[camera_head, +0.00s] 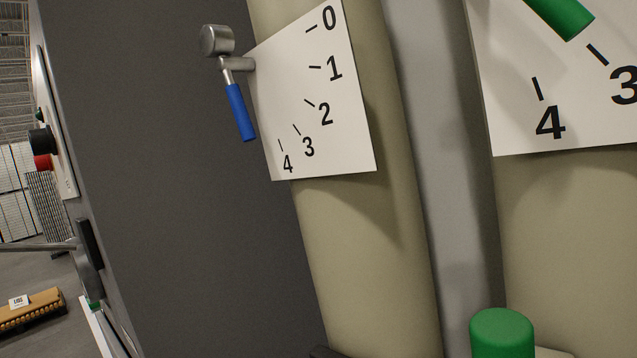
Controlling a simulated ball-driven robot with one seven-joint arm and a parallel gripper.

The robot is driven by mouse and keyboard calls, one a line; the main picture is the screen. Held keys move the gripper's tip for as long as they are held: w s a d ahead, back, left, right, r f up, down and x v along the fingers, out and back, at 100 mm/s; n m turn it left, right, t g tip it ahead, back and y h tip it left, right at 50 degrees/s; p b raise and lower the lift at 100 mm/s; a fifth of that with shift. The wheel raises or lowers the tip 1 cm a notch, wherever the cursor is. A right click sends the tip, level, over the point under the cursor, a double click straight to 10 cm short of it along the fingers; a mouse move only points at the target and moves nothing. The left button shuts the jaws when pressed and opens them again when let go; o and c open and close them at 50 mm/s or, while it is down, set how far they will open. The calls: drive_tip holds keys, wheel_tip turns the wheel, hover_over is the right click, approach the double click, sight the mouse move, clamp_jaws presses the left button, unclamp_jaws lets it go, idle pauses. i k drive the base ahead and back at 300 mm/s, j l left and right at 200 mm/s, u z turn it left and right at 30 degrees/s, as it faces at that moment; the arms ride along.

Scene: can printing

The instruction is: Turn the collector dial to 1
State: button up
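Two dial plates are in view, and no label tells which is the collector dial. The left white plate (350,140) carries marks 0 to 4. Its blue-handled lever (241,113) hangs down from a metal pivot (217,40) that stands out from the plate. The slanted view does not show clearly which mark it points to. The right white plate (515,138) is cut off by the frame, with 3 and 4 showing. The end of its green handle (562,14) points toward the 3 mark. My gripper is not in view.
A green cylinder (502,335) stands at the bottom right, its lower part cut off. A dark grey machine wall (190,220) fills the left middle. Farther left are a panel with black and red buttons (42,162) and a yellow-brown thing (32,310) on the floor.

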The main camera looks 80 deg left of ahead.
sight(42, 141)
drive_tip(key=u, duration=2.05)
